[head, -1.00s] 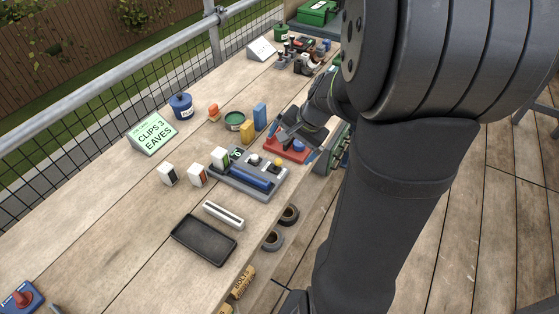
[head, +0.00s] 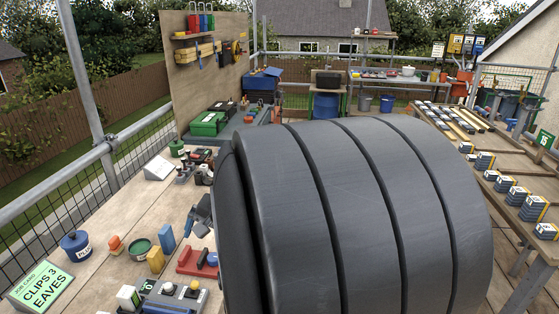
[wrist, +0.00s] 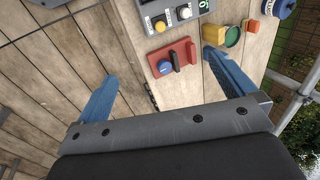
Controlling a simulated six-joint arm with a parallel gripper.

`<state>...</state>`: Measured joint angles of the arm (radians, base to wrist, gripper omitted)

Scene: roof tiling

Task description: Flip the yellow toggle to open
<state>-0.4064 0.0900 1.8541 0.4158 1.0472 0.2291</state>
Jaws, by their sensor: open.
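A grey panel in the head view carries a round yellow knob (head: 195,286) and a white one (head: 170,288). In the wrist view the yellow knob (wrist: 160,26) is at the top, left of the white knob (wrist: 184,12). I cannot tell if it is the toggle, or its setting. Beside the panel, a red base (wrist: 188,48) bears a dark upright lever and a blue button (wrist: 164,67). My gripper (wrist: 160,65) is open and empty, its blue fingers wide apart, the red base showing between and beyond them. In the head view it is partly hidden by my arm.
A yellow block (head: 155,259), a blue block (head: 166,238), a green tin (head: 139,246) and a blue pot (head: 76,244) stand beside the panel. A sign card (head: 41,287) is at the front left. Green cases (head: 208,123) lie farther back.

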